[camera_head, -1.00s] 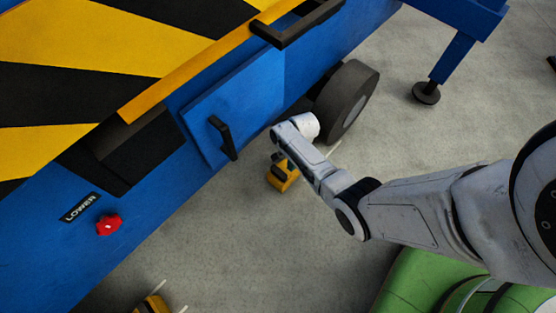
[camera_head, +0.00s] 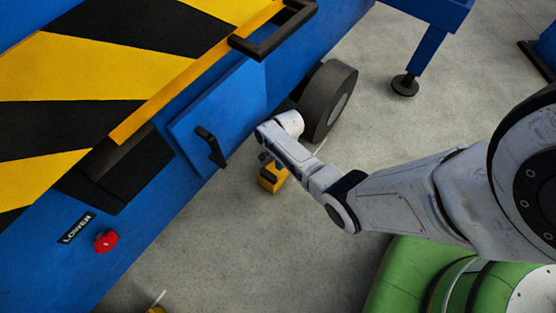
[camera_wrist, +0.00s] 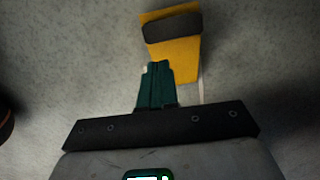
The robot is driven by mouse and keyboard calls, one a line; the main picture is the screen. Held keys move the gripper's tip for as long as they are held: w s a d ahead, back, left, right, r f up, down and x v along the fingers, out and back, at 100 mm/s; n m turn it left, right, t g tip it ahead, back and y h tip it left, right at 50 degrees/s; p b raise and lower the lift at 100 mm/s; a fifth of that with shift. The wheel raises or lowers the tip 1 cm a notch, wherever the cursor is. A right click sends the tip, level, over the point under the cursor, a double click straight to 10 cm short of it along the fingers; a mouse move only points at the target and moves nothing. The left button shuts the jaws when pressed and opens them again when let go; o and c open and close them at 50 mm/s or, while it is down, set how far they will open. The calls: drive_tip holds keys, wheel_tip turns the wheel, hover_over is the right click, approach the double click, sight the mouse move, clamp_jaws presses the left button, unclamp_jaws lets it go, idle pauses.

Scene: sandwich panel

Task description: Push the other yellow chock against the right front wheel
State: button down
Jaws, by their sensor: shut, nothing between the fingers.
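A yellow chock (camera_head: 272,180) with a black band lies on the floor beside the blue machine, short of the dark wheel (camera_head: 320,103) in the head view. A gap of floor shows between them. The chock also shows in the wrist view (camera_wrist: 182,62), just beyond my fingertips. My gripper (camera_wrist: 157,66) is shut and empty, its green fingers overlapping the chock's near edge in the picture; I cannot tell whether they touch it. Another yellow chock (camera_head: 156,310) is mostly cut off at the bottom edge.
The blue machine (camera_head: 150,215) has a door handle (camera_head: 210,147) and a larger black handle (camera_head: 275,35) jutting out near my wrist. A support foot (camera_head: 405,85) stands behind the wheel. Grey floor (camera_head: 240,255) is open in front of the machine.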

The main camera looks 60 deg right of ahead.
wheel_tip(320, 180, up, 9)
drive_tip(key=d+p, duration=0.1)
drive_tip(key=p, duration=0.4)
drive_tip(key=shift+s+d+r, duration=0.15)
drive_tip(key=shift+d, duration=0.2)
